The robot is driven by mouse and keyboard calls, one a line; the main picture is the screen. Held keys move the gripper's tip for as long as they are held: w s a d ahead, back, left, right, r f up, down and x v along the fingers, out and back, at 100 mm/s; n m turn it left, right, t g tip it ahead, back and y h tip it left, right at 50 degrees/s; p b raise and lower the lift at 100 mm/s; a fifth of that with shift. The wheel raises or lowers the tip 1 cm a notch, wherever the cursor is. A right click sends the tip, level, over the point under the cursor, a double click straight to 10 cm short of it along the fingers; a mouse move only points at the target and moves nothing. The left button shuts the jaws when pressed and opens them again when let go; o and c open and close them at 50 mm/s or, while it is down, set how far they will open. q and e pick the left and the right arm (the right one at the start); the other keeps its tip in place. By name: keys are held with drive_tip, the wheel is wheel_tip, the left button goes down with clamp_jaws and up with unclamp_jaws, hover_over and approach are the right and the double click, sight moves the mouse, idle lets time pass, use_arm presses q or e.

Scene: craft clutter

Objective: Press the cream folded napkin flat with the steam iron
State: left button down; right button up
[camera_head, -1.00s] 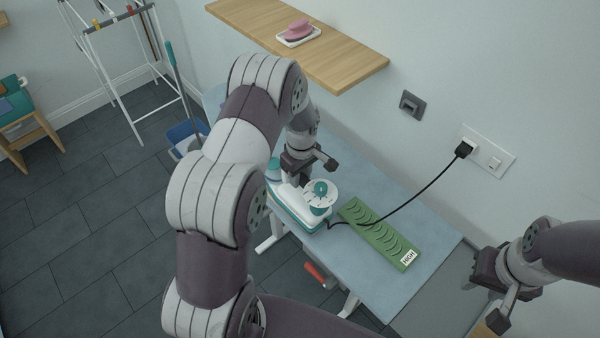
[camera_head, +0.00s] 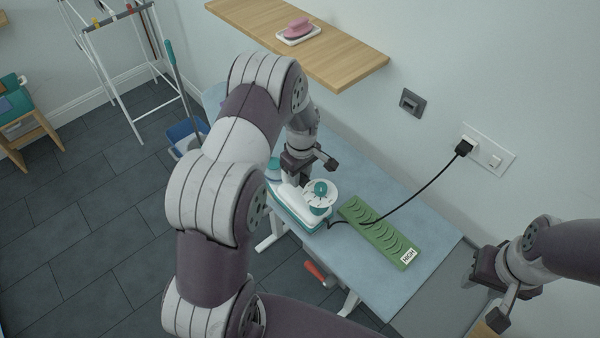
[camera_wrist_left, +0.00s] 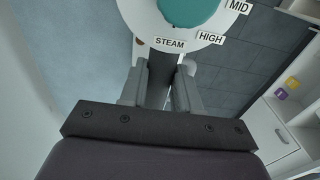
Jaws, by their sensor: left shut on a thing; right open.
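The white and teal steam iron (camera_head: 293,205) stands on the light blue ironing board (camera_head: 400,282). My left gripper (camera_head: 300,168) is shut on the iron, behind its round dial (camera_head: 321,190). In the left wrist view my left gripper (camera_wrist_left: 160,88) has its fingers closed around a dark part just below the dial (camera_wrist_left: 190,12), whose labels read STEAM, HIGH and MID. The cream napkin cannot be seen; the iron and my left arm cover part of the board. My right gripper (camera_head: 490,285) is open and empty at the right, beside the board's near end.
A green ribbed rest (camera_head: 385,235) labelled HIGH lies on the board, right of the iron. The black cord (camera_head: 425,190) runs over it to a wall socket (camera_head: 487,149). A wooden shelf (camera_head: 345,70) with a pink thing (camera_head: 298,27) on a dish juts out above the board.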

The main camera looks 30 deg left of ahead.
use_arm(q)
drive_tip(key=shift+w+f+b, duration=0.1)
drive_tip(key=shift+f+b, duration=0.2)
drive_tip(key=shift+f, duration=0.05)
drive_tip(key=shift+w+a, duration=0.35)
drive_tip(key=shift+a, duration=0.45)
drive_tip(key=shift+d, duration=0.1)
drive_tip(key=shift+s+d+f, duration=0.15)
drive_tip(key=shift+s+d, duration=0.45)
drive_tip(key=shift+d, duration=0.15)
drive_tip(key=shift+a, duration=0.1)
